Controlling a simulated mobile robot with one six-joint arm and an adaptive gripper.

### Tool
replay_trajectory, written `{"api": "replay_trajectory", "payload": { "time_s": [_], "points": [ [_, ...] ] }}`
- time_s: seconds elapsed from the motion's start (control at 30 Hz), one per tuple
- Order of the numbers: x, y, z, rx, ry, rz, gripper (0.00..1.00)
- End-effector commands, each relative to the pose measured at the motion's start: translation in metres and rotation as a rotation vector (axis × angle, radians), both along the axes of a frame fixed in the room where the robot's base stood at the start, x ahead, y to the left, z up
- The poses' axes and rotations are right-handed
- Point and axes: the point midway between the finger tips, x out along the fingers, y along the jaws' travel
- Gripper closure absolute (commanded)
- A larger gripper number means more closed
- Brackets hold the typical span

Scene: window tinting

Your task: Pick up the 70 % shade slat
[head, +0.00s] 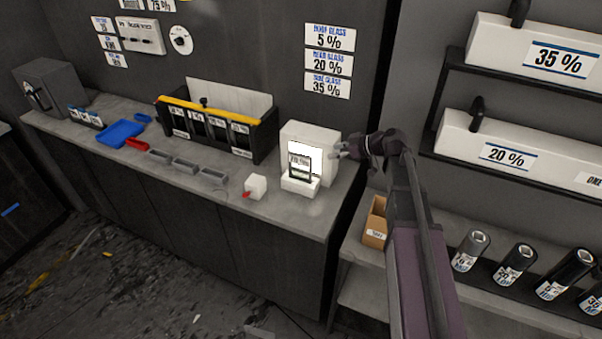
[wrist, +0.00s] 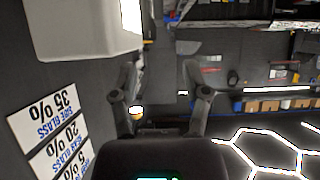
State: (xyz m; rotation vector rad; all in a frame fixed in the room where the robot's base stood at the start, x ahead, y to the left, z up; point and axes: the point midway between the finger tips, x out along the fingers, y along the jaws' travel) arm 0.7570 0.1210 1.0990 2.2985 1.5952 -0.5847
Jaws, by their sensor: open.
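A small dark-framed slat (head: 300,160) stands upright in a white base in front of the lit panel of a white box-shaped device. Its label seems to read 70 %, but the print is small. My gripper (head: 338,150) is at the right side of the device, apart from the slat, with its fingers pointing left in the head view. In the wrist view my gripper (wrist: 162,78) has its two fingers spread with nothing between them. The slat cannot be made out in the wrist view.
The white device (head: 325,142) stands close to my fingers; it also shows in the wrist view (wrist: 85,28). A black rack (head: 262,141) of dark slats, a white cube (head: 257,184) and grey trays share the counter (head: 310,215). Shelves with white boxes (head: 490,150) are at right.

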Motion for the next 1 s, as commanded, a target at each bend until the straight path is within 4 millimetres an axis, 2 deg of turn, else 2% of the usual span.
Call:
{"api": "replay_trajectory", "payload": {
  "time_s": [0.6,1.0],
  "points": [
    [0.023,0.067,-0.039,-0.001,0.001,0.007,0.40],
    [0.025,0.074,-0.040,-0.001,0.001,0.005,0.40]
  ]
}}
